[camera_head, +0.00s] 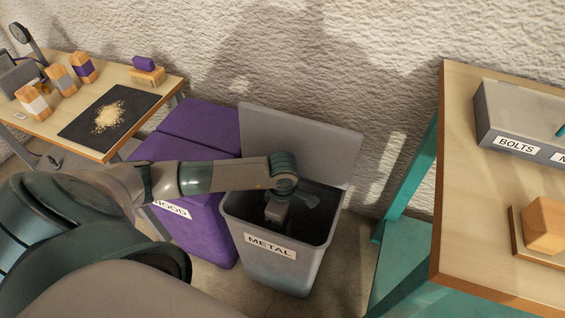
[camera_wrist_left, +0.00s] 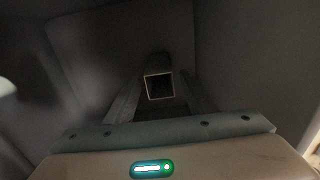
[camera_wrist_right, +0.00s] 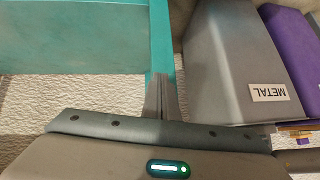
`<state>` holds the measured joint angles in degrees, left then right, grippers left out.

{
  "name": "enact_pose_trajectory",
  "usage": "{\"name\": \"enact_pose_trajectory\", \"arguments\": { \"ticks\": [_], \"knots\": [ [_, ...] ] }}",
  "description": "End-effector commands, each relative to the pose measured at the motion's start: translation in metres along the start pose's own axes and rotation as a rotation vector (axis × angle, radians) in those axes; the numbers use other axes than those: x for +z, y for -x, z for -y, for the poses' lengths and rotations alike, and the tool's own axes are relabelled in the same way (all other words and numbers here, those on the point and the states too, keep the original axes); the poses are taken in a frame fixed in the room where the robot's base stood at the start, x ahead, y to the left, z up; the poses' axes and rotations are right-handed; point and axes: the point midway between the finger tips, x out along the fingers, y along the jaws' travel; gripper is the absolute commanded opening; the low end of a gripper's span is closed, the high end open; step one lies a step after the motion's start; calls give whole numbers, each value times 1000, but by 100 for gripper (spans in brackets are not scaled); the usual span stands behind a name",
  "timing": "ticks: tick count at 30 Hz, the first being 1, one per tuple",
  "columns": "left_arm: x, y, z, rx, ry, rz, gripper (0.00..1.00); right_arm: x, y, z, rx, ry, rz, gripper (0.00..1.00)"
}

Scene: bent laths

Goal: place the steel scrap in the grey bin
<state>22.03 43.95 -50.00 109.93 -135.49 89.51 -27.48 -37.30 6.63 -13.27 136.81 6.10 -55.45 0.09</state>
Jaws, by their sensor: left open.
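The grey bin (camera_head: 268,268), labelled METAL, stands on the floor with its lid raised against the wall. My left gripper (camera_head: 277,212) reaches down into its mouth from above. In the left wrist view the open fingers (camera_wrist_left: 160,92) point into the dark inside of the bin. A short hollow square tube, the steel scrap (camera_wrist_left: 157,75), shows between and beyond the fingertips, its pale-rimmed open end facing the camera. I cannot tell whether it touches a finger or the bin floor. My right gripper (camera_wrist_right: 161,96) is shut and empty, away from the bin.
A purple bin (camera_head: 205,215) labelled WOOD stands close left of the grey one. A table (camera_head: 150,84) with wooden blocks and a black mat is at the left. A teal-legged workbench (camera_head: 460,190) with a BOLTS box (camera_head: 515,108) is at the right.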

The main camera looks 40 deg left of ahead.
Motion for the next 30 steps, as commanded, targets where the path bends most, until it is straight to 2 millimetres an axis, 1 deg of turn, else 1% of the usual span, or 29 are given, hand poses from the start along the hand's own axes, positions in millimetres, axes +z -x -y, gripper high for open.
{"name": "enact_pose_trajectory", "arguments": {
  "ticks": [1, 6, 12, 17, 30],
  "knots": [
    [0, 12, -1, 4, -2, 1, 50, 2, 2, -1, 3, -2, 18, 0],
    [0, 41, -1, 3, -1, -1, 50, 5, 3, -5, 15, 3, 42, 0],
    [0, 62, 0, 2, 0, 0, 50, 7, 3, -8, 22, 5, 58, 0],
    [0, 67, 0, 0, 0, 0, 50, 8, 3, -9, 24, 6, 64, 0],
    [0, 67, 0, 0, 0, 0, 50, 8, 3, -9, 24, 6, 64, 0]
  ]
}}
